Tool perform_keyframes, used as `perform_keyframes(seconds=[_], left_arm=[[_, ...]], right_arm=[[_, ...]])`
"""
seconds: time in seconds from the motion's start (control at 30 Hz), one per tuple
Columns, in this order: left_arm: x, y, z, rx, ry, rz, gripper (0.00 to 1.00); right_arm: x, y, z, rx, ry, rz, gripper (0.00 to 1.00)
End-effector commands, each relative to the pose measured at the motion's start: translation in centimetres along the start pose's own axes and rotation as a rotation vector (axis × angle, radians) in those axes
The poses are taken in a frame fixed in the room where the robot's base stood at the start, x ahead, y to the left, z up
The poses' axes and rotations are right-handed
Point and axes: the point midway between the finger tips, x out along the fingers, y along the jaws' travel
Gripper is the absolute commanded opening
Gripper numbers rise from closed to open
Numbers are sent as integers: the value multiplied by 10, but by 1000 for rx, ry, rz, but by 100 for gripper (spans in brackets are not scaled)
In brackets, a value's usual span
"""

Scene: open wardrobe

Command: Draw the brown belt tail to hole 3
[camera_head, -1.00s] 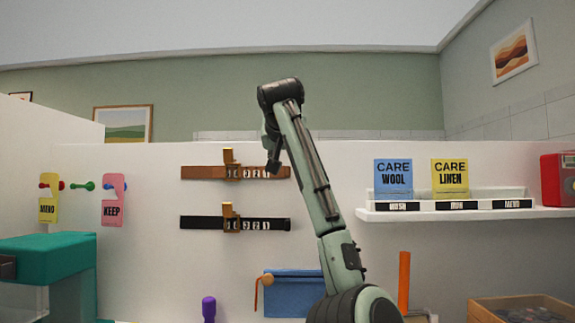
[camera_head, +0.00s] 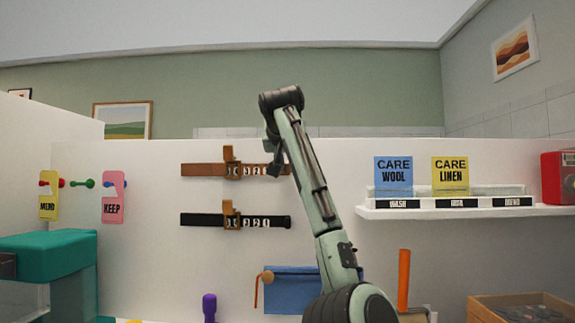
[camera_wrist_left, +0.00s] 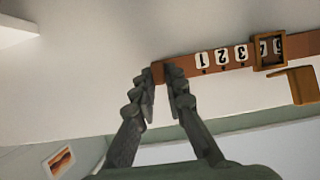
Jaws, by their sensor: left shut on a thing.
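The brown belt (camera_head: 203,170) lies level across the white panel, with a tan buckle (camera_head: 230,162) and numbered tags right of it. In the left wrist view the brown belt (camera_wrist_left: 222,57) appears upside down. Tags 1, 2 and 3 lie between its tail end and the square buckle frame (camera_wrist_left: 270,53); a tag that looks like 4 shows inside the frame. My left gripper (camera_head: 277,168) is at the belt's right end. In the left wrist view its fingers (camera_wrist_left: 165,75) are shut on the tail end, partly hiding it. My right gripper is not in view.
A black belt (camera_head: 203,219) with a similar buckle hangs just below. A shelf (camera_head: 450,211) with care cards is to the right. A blue pouch (camera_head: 292,290) sits below.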

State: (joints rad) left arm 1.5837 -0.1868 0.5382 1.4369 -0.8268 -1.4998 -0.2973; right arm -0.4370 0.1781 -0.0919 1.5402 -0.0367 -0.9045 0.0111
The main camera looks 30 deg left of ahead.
Motion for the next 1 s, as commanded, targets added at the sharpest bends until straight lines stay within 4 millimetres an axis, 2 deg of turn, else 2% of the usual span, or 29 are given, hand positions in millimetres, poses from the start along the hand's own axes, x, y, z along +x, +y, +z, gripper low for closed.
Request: perform_keyframes(seconds=[0.17,0.43,0.7,0.73,0.87,1.0], left_arm=[[0,-1,0,-1,0,0,0],[0,-37,0,-2,0,-3,0],[0,-37,0,1,1,1,0],[0,-37,0,1,1,1,14],[0,-37,0,0,1,1,30],[0,-37,0,0,1,1,33]], right_arm=[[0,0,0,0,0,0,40],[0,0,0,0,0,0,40],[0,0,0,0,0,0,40],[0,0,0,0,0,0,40],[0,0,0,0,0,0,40],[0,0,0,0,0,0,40]])
